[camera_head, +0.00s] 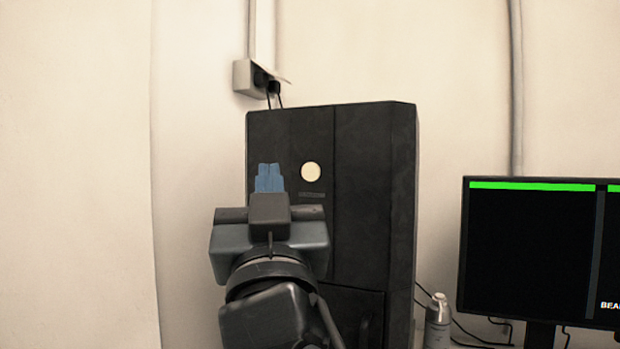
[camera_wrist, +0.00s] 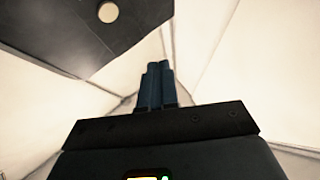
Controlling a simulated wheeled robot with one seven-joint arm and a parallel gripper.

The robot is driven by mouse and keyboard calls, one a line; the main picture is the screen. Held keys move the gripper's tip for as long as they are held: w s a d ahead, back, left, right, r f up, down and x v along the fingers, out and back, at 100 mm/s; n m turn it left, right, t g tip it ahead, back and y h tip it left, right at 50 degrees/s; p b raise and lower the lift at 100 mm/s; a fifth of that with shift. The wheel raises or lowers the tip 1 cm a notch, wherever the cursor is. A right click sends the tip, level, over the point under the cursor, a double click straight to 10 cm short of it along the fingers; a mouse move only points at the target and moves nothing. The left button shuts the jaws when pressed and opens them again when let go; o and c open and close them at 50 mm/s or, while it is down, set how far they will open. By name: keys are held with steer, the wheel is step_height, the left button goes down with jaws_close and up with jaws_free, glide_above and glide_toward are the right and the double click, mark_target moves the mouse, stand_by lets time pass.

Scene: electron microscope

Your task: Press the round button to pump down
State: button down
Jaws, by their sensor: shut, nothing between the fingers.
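The round button (camera_head: 311,172) is a pale cream disc on the front of the tall dark microscope cabinet (camera_head: 375,200). In the wrist view the button (camera_wrist: 108,12) shows near the top edge, left of the fingers, on the dark panel (camera_wrist: 75,35). My gripper (camera_head: 269,166) has blue fingers held together, with nothing between them. In the head view its tips stand left of the button, at about the same height, in front of the cabinet. In the wrist view the fingertips (camera_wrist: 157,66) point up, apart from the panel in the picture. Their distance from the cabinet is hard to tell.
A monitor (camera_head: 530,260) with a green bar stands at the right. A small bottle (camera_head: 438,318) and cables are between it and the cabinet. A wall socket box (camera_head: 246,78) is above the cabinet. The wall at the left is bare.

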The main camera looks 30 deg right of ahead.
mark_target(305, 178)
steer(key=shift+r, duration=0.15)
steer(key=shift+w+d+p, duration=0.35)
steer(key=shift+w+d, duration=0.5)
steer(key=shift+d, duration=0.35)
steer(key=shift+w+d+p, duration=0.4)
steer(key=shift+w+d, duration=0.5)
steer(key=shift+d, duration=0.25)
steer(key=shift+w+d+p, duration=0.35)
steer(key=shift+w+d, duration=0.5)
steer(key=shift+d, duration=0.35)
steer(key=shift+d, duration=0.1)
steer(key=shift+w+d, duration=0.25)
